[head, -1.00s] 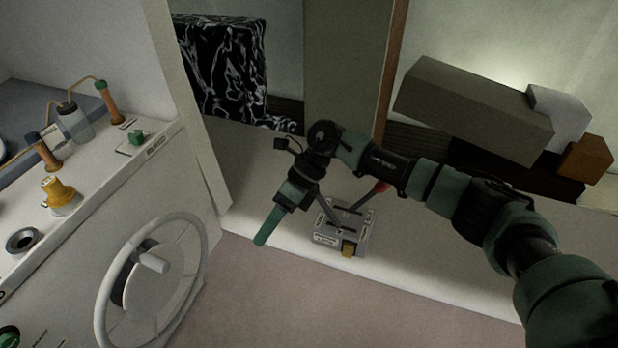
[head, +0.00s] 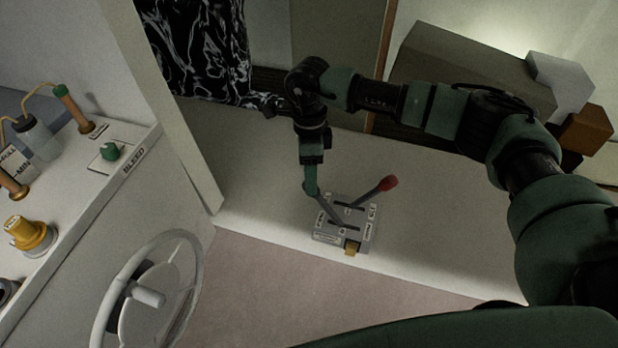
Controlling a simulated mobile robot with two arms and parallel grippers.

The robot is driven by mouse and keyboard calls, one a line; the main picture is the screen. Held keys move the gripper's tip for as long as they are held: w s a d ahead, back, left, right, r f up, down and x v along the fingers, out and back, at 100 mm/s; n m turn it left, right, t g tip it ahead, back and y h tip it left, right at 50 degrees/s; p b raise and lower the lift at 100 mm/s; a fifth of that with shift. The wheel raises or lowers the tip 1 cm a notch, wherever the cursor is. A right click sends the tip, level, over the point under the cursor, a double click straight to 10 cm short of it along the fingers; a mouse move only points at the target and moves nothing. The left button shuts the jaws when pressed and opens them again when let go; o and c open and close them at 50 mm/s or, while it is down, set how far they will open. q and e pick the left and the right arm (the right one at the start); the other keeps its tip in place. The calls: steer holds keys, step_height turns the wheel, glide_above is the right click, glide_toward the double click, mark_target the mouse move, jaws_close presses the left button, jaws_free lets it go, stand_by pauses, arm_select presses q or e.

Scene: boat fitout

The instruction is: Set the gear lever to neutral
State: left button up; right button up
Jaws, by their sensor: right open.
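A grey control box (head: 327,237) with two levers stands on the white ledge, with small labels too small to read. One lever (head: 362,198) leans up to the right and ends in a red knob (head: 388,183). The other lever (head: 326,208) leans up to the left, and its top end meets or passes behind my right gripper (head: 311,182). I cannot tell which is the gear lever or whether they touch. My right gripper points down, is open, and is seen nearly edge-on. My left gripper is not in view.
A white wheel (head: 190,262) and a console (head: 75,215) with a yellow knob (head: 27,232) are at left. A dark bench block (head: 455,75) is behind my arm. The white ledge (head: 430,230) right of the box is clear.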

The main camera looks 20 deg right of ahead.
mark_target(325, 205)
step_height(325, 205, down, 3)
steer(key=shift+r+p, duration=0.2)
steer(key=shift+p, duration=0.15)
steer(key=shift+a+f, duration=0.1)
steer(key=shift+f, duration=0.45)
jaws_close()
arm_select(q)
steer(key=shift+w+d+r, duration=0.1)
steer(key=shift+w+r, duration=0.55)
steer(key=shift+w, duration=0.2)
